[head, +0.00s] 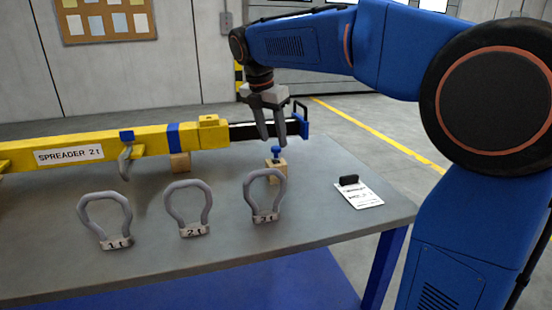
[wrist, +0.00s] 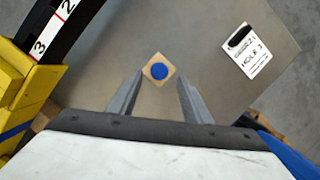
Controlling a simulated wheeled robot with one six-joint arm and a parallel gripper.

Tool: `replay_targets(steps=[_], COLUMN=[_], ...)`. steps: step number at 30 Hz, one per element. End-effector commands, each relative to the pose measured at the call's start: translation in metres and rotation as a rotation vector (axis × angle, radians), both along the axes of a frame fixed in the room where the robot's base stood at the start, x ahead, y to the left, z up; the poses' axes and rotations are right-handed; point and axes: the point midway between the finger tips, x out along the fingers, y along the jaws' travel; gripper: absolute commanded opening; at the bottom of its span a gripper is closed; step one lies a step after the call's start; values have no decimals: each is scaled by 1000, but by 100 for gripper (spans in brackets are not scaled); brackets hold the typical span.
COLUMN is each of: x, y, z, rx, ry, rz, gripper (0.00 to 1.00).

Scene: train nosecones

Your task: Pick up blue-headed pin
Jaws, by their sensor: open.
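The blue-headed pin (head: 277,151) stands upright in a small wooden block (head: 276,169) on the table, behind the shackle at the right. In the wrist view the round blue head of the pin (wrist: 159,71) shows from above, centred on the block (wrist: 148,70). My gripper (head: 274,143) is open and empty, above the pin and a little to its left in the head view. In the wrist view my gripper (wrist: 158,78) has one finger on each side of the block, and the pin's head lies between and just beyond the fingertips.
The yellow spreader beam (head: 110,146) lies along the back of the table (head: 230,247), with a dark scale arm at its right end. Three grey shackles, 1t (head: 105,218), 2t (head: 189,207) and another (head: 264,195), stand in front. A card (head: 358,196) with a black object lies right.

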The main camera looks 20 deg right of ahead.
Motion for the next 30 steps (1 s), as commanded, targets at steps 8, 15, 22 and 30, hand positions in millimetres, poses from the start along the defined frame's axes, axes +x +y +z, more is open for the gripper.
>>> replay_targets(steps=[8,15,22,30], x=[3,8,9,9], y=[-3,-9,-10,-10], z=[-20,-50,-56,-56], rx=[0,0,0,1], ry=[1,1,0,-1], rz=[0,-1,-1,0], gripper=[45,45,45,9])
